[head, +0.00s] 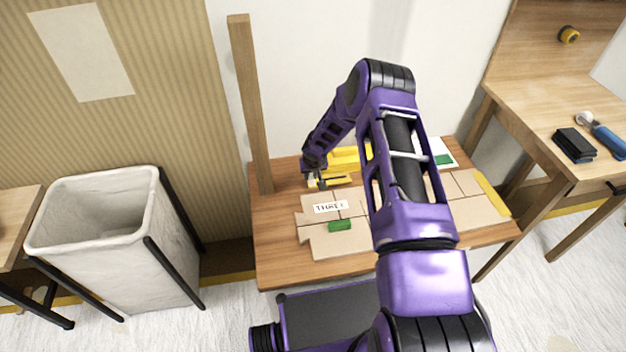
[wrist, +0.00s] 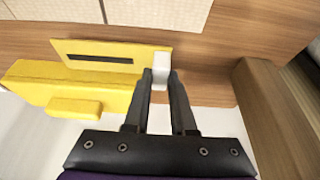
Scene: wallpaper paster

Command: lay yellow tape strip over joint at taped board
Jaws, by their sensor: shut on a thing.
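My gripper (wrist: 161,80) is shut on a small white block (wrist: 161,66) at the right end of a flat yellow piece with a dark slot (wrist: 100,58). That piece also shows in the head view (head: 337,181), at the table's back left. I cannot tell whether it is the loose tape strip or part of the larger yellow body (wrist: 75,88) beside it. A cardboard board (head: 318,245) with dark joint lines, a white label and a green piece (head: 341,226) lies in front. Another yellow strip (head: 490,193) lies along the right edge of the cardboard. My arm hides the middle.
A wooden post (head: 250,105) rises at the table's (head: 275,262) back left, close to my gripper. A white bin (head: 105,240) stands to the left. A second table (head: 540,125) at the right holds black blocks (head: 574,145) and a blue-handled tool (head: 606,138).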

